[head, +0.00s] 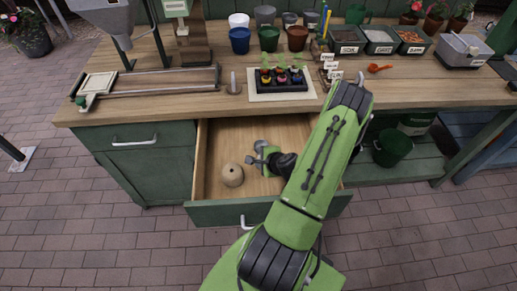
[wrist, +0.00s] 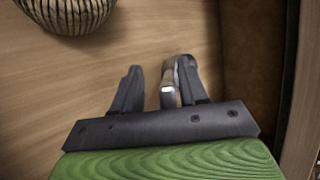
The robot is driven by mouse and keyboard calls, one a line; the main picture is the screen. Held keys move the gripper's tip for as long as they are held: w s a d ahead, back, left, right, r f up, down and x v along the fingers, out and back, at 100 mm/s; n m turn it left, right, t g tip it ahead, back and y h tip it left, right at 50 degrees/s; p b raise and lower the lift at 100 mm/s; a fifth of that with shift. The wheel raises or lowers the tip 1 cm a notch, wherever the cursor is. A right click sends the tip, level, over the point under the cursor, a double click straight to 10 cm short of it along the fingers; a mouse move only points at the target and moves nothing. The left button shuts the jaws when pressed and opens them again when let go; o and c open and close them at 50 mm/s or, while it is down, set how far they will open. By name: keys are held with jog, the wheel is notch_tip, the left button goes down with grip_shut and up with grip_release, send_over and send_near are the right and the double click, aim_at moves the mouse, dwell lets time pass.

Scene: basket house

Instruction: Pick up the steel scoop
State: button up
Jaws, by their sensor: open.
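The steel scoop lies in the open drawer (head: 235,135); only part of it shows. In the wrist view a narrow shiny metal piece, seemingly the scoop (wrist: 168,92), sits between my fingers, close to the right one, which partly hides it. In the head view a small grey rounded shape, likely the scoop (head: 260,145), shows beside my fingers. My gripper (head: 255,159) is inside the drawer with its jaws apart. In the wrist view my gripper (wrist: 160,88) has a finger on each side of the metal. I cannot tell whether either finger touches it.
A twine ball (head: 232,175) lies in the drawer left of my gripper; it also shows in the wrist view (wrist: 68,12). The drawer's front wall (head: 228,213) and side walls enclose my gripper. The workbench top (head: 165,107) overhangs behind, with pots, bins and a seedling tray (head: 281,97).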

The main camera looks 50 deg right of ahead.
jog(key=shift+s+a+r, duration=0.25)
jog(key=shift+s+r, duration=0.05)
jog(key=shift+c, duration=1.7)
jog(key=shift+w+f, duration=0.1)
grip_shut()
